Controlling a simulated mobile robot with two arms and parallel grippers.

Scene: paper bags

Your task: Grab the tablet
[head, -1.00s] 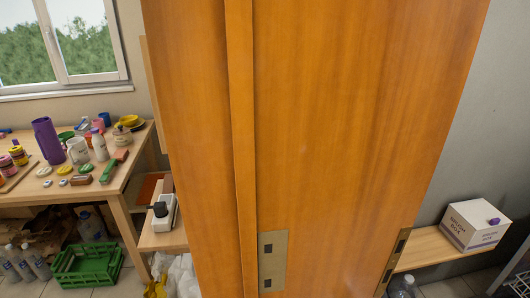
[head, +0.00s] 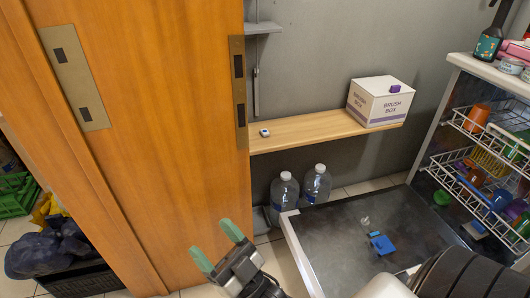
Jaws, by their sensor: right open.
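I cannot pick out the tablet for certain. A small blue item (head: 382,244) lies on the dark open door panel (head: 345,240) at the lower right; it could be a dishwasher tablet, but it is too small to tell. A small white device (head: 265,132) lies on the wooden shelf (head: 310,130). My right gripper (head: 215,247), with green fingertips, is open and empty at the bottom middle, left of the panel and apart from both items. My left gripper is not in view.
A brush box (head: 378,103) stands on the shelf, with two large bottles (head: 301,189) below. Loaded wire racks (head: 480,132) stand at the right above the panel. A tall wooden door (head: 185,150) blocks the left. A strip of tiled floor is clear left of the panel.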

